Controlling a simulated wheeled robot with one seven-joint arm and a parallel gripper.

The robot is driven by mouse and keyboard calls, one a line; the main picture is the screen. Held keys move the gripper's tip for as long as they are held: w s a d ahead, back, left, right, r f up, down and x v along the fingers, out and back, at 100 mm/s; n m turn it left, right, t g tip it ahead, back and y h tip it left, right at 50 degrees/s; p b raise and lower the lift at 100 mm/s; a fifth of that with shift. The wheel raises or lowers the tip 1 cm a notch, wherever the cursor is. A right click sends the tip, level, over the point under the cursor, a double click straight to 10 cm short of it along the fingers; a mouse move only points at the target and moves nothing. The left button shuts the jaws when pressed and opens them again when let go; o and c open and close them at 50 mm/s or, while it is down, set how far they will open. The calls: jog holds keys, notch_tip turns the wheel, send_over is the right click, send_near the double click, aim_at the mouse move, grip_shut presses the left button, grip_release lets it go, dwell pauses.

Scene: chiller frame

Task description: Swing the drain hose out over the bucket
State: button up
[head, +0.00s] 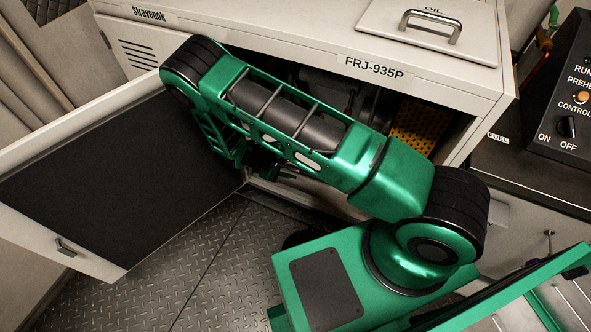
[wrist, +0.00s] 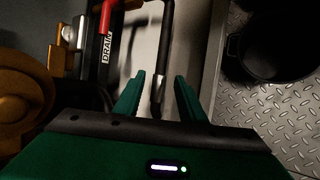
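The drain hose (wrist: 166,45) is a thin black tube in the wrist view, with its lower end between my gripper's fingers. My gripper (wrist: 160,76) is open, with a visible gap between each green finger and the hose. The bucket (wrist: 268,52) is a black round vessel on the floor at the right of the wrist view, apart from the hose. A red handle (wrist: 109,16) and a white DRAIN label (wrist: 106,48) are left of the hose. In the head view my arm hides the gripper and hose.
The cabinet door (head: 110,185) stands open at the left. The cabinet's top panel (head: 300,50) overhangs the opening where my arm reaches in. A pale edge (wrist: 211,60) lies between hose and bucket. Tread-plate floor (head: 190,265) is bare below the door.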

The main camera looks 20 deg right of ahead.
jog(key=shift+x, duration=1.25)
grip_shut()
